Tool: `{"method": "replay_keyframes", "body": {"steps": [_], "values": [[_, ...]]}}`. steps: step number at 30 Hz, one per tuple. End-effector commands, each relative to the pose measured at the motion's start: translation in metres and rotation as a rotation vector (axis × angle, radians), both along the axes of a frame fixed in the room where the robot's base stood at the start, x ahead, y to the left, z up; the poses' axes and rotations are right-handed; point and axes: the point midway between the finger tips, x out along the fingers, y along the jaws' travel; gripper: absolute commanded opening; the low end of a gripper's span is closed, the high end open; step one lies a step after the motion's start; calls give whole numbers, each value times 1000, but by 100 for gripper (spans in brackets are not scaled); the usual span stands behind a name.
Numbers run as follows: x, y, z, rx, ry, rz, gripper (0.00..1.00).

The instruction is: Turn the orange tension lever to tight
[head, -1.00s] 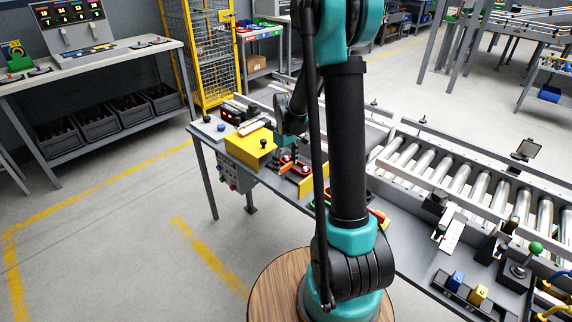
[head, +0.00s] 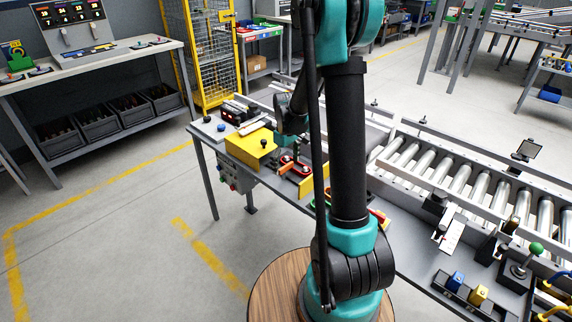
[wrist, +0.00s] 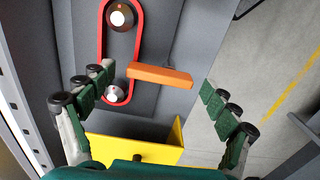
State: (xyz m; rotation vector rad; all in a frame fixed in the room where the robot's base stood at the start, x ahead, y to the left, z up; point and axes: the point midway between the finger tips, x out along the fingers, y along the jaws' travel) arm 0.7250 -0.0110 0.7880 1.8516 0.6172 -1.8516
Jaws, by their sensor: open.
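The orange tension lever (wrist: 160,75) lies nearly level in the wrist view, its left end by the red belt and its right end free. It also shows small in the head view (head: 286,167). The red belt (wrist: 103,45) loops around two pale pulleys, the upper one (wrist: 120,16) and the lower one (wrist: 116,93). My gripper (wrist: 157,80) is open, with one finger to each side of the lever in the wrist view. No contact with the lever shows, and the height gap is unclear. In the head view my arm partly hides the gripper.
A yellow guard (wrist: 165,142) stands below the lever in the wrist view. The roller conveyor (head: 460,178) runs to the right. Open floor lies left of the bench.

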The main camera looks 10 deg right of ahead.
Motion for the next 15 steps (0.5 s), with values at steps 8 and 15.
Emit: {"method": "replay_keyframes", "body": {"steps": [8, 15], "values": [[-1, 0, 33, 0, 0, 0, 88], [-1, 0, 81, 0, 0, 0, 88]]}}
